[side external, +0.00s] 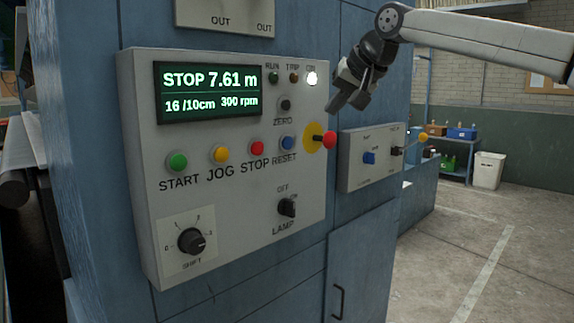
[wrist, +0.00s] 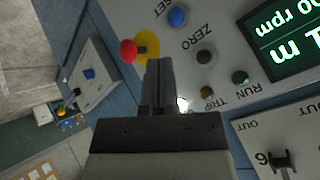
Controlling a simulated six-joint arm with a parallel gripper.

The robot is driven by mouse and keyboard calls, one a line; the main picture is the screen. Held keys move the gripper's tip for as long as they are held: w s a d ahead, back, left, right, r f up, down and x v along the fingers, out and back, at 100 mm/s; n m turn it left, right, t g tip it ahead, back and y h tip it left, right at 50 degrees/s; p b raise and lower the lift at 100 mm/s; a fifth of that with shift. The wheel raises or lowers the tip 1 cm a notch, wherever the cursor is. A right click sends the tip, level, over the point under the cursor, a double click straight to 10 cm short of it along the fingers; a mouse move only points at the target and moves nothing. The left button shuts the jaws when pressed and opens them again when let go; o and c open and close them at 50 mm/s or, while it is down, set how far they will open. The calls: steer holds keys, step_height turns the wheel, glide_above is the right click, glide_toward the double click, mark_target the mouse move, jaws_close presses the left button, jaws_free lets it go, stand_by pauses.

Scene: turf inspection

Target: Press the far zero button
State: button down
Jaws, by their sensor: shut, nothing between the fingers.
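The ZERO button (side external: 285,104) is a small dark round button on the grey control panel, above its ZERO label and below the indicator lamps. In the wrist view the ZERO button (wrist: 204,57) shows to the right of the fingertips, clear of them. My gripper (side external: 333,107) is shut and empty, near the panel's upper right edge, right of the button and apart from it. In the wrist view my gripper (wrist: 159,64) has its fingers together, pointing up the picture. The green display (side external: 210,92) reads STOP 7.61 m, 16 /10cm, 300 rpm.
A red mushroom knob on a yellow disc (side external: 318,138) juts out just below my gripper. The blue RESET button (side external: 288,143) sits below ZERO. A lit white lamp (side external: 312,79) is above. A smaller box (side external: 372,157) stands to the right. Open floor lies beyond.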

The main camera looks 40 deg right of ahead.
steer(key=shift+w, duration=0.1)
steer(key=shift+w, duration=4.3)
steer(key=shift+w, duration=0.95)
steer(key=shift+s, duration=0.9)
steer(key=shift+s, duration=0.1)
stand_by(0.3)
steer(key=shift+s, duration=2.45)
